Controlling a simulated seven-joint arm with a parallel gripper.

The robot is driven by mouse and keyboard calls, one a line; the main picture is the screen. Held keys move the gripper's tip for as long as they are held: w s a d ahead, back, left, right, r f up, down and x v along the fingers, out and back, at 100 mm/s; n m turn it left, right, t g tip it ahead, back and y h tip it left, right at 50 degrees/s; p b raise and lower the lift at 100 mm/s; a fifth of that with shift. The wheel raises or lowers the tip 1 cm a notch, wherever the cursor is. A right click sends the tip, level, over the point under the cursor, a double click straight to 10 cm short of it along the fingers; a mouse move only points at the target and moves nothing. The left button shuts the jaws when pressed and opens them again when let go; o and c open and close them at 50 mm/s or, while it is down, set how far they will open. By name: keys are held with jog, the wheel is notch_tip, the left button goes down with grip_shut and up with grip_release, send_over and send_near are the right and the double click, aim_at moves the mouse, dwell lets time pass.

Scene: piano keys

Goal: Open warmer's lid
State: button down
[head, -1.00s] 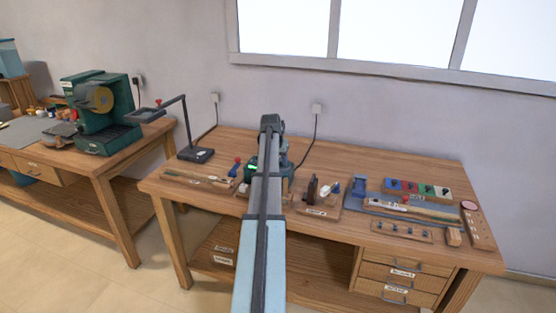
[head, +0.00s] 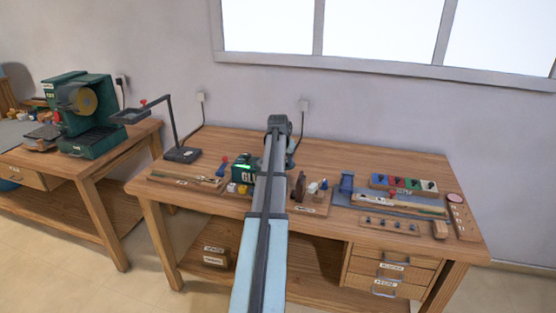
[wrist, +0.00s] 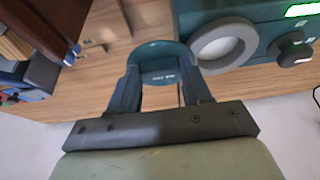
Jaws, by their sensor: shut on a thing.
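The green glue warmer (head: 243,168) stands on the workbench, partly hidden behind my arm, with a lit green display. In the wrist view the warmer (wrist: 262,14) is at the upper right, with its round grey-rimmed opening (wrist: 232,52) uncovered. The teal lid (wrist: 160,52), a rounded piece with small lettering, is beside the opening, close to its rim. My gripper (wrist: 162,72) is shut on the lid, with a finger on each side of it. Whether a hinge joins lid and warmer cannot be told. In the head view my arm hides the fingers and the lid.
A key-tool tray (head: 400,203) lies to the right. The bench's back strip is mostly clear.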

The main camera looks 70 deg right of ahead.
jog(key=shift+c, duration=2.4)
grip_release()
jog(key=v, duration=1.4)
jog(key=shift+f, duration=0.1)
